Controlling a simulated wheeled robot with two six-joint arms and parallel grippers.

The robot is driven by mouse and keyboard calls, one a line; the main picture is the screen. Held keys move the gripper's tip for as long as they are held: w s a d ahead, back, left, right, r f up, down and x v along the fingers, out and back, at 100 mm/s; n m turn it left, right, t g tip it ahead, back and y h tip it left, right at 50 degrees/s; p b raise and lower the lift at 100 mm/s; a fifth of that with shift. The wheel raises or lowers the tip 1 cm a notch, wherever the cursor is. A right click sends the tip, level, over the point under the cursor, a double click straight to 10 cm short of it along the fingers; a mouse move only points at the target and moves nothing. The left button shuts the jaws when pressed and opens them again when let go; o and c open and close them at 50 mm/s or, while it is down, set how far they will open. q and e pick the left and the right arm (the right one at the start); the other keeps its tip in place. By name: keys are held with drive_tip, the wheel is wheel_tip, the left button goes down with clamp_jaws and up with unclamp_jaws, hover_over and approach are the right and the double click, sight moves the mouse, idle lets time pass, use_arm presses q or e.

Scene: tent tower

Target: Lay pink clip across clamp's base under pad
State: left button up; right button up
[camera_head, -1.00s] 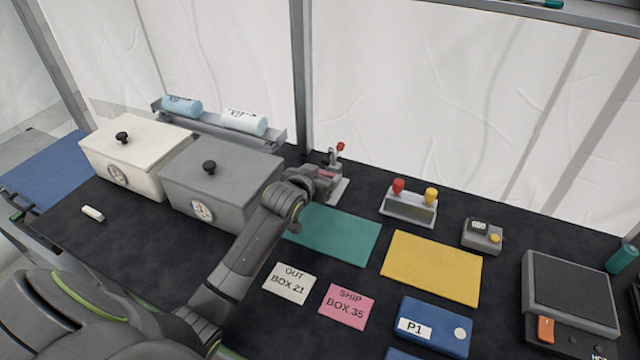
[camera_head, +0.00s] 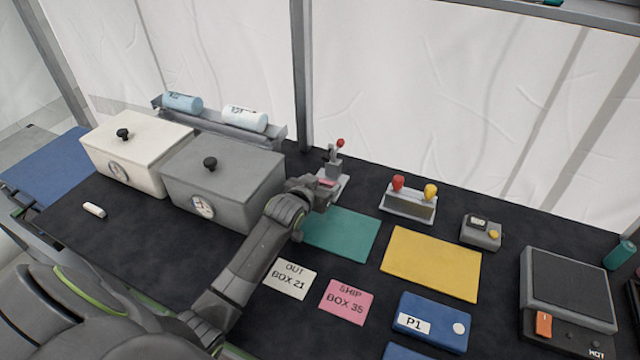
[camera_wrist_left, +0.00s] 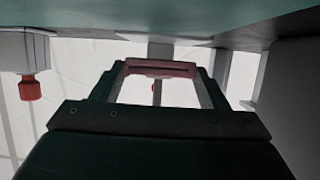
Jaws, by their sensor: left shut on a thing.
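The clamp (camera_head: 335,167) stands at the back of the table, behind the teal mat, with a red-tipped lever on top and a pale base. My left gripper (camera_head: 326,190) is right at its front side, shut on the pink clip (camera_head: 327,183). The clip appears over the front part of the base, below the clamp's upper part; whether it touches the base I cannot tell. In the left wrist view the clip (camera_wrist_left: 160,68) lies crosswise between the two fingertips, with the clamp beyond it. My right gripper is not in view.
A grey lidded box (camera_head: 215,180) stands close to the left of my left arm. A stand with red and yellow knobs (camera_head: 408,205) is to the right of the clamp. The teal mat (camera_head: 342,234) and yellow mat (camera_head: 432,264) lie flat and empty in front.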

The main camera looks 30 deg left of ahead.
use_arm(q)
drive_tip(key=shift+s+f, duration=0.1)
drive_tip(key=shift+f, duration=0.1)
drive_tip(key=o, duration=0.9)
drive_tip(key=shift+f, duration=0.1)
drive_tip(key=shift+o, duration=0.2)
drive_tip(key=shift+r, duration=0.5)
drive_tip(key=v, duration=1.2)
drive_tip(key=shift+a+r, duration=0.1)
drive_tip(key=shift+r, duration=0.15)
